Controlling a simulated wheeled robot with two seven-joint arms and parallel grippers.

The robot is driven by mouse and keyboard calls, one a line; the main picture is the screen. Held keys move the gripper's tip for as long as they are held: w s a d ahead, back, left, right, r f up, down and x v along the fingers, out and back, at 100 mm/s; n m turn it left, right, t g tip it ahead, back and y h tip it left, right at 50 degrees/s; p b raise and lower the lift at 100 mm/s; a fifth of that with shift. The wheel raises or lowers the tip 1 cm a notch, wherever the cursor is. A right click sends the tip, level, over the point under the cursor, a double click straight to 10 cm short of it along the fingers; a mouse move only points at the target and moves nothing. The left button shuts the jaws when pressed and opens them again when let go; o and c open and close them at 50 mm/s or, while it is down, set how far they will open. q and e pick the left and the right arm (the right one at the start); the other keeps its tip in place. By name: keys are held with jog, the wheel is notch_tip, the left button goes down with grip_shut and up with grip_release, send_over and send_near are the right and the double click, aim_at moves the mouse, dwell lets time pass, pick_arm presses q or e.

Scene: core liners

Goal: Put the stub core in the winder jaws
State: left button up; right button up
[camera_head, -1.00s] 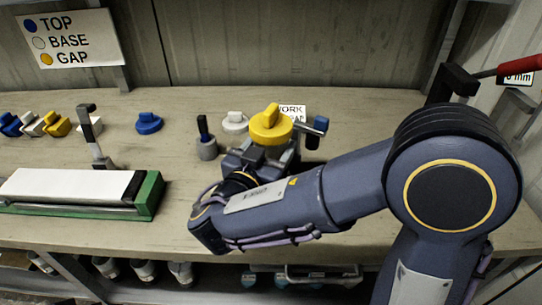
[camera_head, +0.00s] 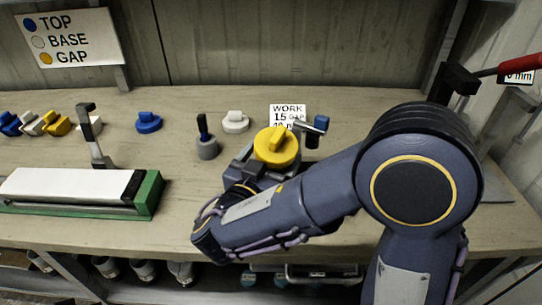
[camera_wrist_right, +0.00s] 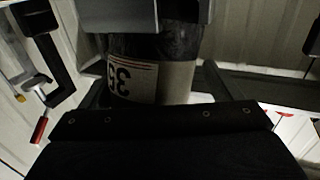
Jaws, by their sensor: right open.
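A round yellow cap with a raised grip (camera_head: 277,147) sits at my right gripper (camera_head: 258,170), beside the hand of the arm coming in from the right. In the right wrist view a short dark cylinder with a pale printed label (camera_wrist_right: 165,75) stands between my gripper parts; it looks like the stub core. The right jaws are open around it; their contact with it is unclear. The winder jaws are not clearly identifiable; a black clamp with a red handle (camera_head: 455,82) stands at the right wall. My left gripper is out of view.
A long white block in a green-ended holder (camera_head: 150,195) lies at left. Blue (camera_head: 148,122) and white (camera_head: 235,121) caps, a grey pot (camera_head: 207,147) and a work card (camera_head: 287,112) stand on the bench. Bench space between holder and pot is clear.

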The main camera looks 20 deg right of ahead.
jog(key=b+v, duration=0.2)
jog(key=v, duration=0.9)
jog(key=shift+s+a, duration=0.2)
jog(key=shift+s, duration=0.15)
jog(key=shift+r, duration=0.1)
